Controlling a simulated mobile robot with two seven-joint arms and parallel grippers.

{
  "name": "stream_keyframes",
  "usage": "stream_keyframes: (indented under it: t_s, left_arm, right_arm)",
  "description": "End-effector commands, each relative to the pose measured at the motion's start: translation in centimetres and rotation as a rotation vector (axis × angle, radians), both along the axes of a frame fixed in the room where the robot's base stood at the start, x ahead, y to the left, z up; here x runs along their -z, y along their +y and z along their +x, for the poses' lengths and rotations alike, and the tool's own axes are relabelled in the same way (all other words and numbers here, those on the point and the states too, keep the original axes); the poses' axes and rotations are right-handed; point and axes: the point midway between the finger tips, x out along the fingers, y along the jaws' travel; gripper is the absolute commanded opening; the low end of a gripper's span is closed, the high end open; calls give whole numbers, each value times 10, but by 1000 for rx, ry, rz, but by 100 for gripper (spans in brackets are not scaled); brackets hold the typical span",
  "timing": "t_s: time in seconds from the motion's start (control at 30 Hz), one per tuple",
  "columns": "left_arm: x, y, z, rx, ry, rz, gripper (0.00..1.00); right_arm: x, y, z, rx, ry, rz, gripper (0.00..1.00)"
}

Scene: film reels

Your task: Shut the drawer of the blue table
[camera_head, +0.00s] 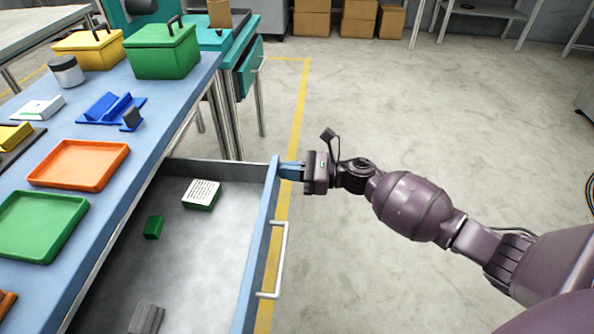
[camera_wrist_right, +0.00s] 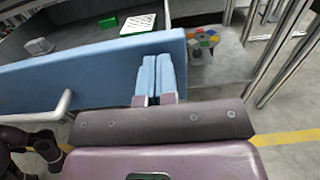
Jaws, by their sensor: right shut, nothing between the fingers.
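The blue table (camera_head: 150,125) stands at the left of the head view. Its drawer is pulled far out, with a grey interior (camera_head: 205,240), a blue front panel (camera_head: 262,225) and a pale bar handle (camera_head: 279,262). My right gripper (camera_head: 287,171) is shut and empty, with its blue fingertips at the outer face of the front panel near its far end, beyond the handle. In the right wrist view the fingers (camera_wrist_right: 159,75) lie together against or very close to the panel (camera_wrist_right: 80,80); contact cannot be told. My left gripper is not in view.
In the drawer lie a green-and-white box (camera_head: 201,194), a small green block (camera_head: 153,227) and a grey object (camera_head: 146,318). Trays and boxes cover the tabletop. A teal table (camera_head: 245,50) stands beyond. The floor (camera_head: 400,110) right of the drawer is clear.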

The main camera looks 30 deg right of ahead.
Motion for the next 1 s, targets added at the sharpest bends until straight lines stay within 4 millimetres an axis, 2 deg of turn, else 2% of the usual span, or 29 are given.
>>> stream_keyframes:
  t_s: [0.6, 0.8, 1.0]
  left_arm:
    - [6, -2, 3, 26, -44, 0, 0]
    - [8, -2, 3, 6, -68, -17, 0]
    - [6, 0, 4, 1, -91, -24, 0]
  right_arm:
    - [4, 129, 86, -3, 2, 2, 0]
    - [3, 159, 107, -2, 2, 1, 0]
    - [2, 177, 119, -1, 2, 0, 0]
